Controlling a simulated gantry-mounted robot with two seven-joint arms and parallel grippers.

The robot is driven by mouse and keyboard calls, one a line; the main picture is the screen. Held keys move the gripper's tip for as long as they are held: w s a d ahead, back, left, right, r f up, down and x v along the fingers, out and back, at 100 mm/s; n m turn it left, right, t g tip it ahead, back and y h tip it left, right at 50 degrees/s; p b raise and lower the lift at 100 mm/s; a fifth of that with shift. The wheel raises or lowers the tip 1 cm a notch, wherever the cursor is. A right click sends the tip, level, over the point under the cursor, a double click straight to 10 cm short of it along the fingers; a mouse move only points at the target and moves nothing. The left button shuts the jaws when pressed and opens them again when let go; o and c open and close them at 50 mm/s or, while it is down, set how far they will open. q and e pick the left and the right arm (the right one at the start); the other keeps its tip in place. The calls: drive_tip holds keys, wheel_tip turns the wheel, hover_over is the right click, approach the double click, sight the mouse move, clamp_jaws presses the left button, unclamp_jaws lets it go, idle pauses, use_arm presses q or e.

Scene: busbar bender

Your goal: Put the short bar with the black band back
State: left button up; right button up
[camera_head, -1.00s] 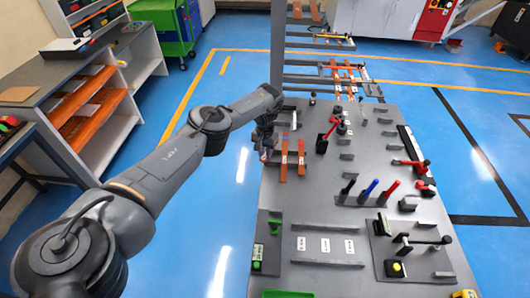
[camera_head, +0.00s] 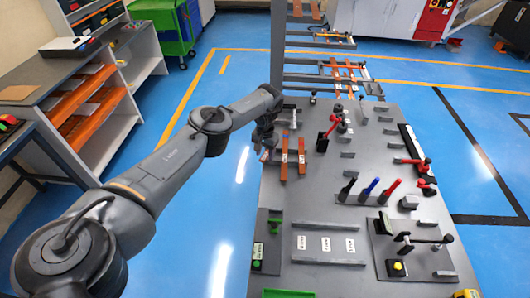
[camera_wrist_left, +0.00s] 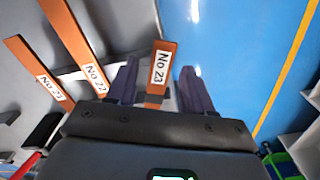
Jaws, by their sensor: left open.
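In the left wrist view, an orange-brown bar labelled No 23 (camera_wrist_left: 158,80) stands between the two fingers of my left gripper (camera_wrist_left: 159,67). The fingers are apart, with a gap to the bar on each side. In the head view, my left gripper (camera_head: 265,152) is at the left edge of the grey table (camera_head: 320,205), left of two longer orange bars. Those bars read No 22 (camera_wrist_left: 72,38) and No 21 (camera_wrist_left: 32,62) in the wrist view.
Black, blue and red handles (camera_head: 371,188) stand on the right half of the table. A slotted tray with white labels (camera_head: 326,244) lies nearer. A rack with orange bars (camera_head: 343,70) is beyond the far edge. Blue floor is open left of the table.

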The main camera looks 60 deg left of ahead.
sight(265, 156)
use_arm(q)
drive_tip(key=shift+r, duration=0.45)
use_arm(e)
drive_tip(key=shift+r, duration=0.4)
use_arm(q)
wheel_tip(265, 156, up, 12)
drive_tip(key=p, duration=0.4)
use_arm(e)
wheel_tip(265, 156, up, 4)
drive_tip(key=shift+a+f, duration=0.15)
use_arm(q)
drive_tip(key=shift+r, duration=0.1)
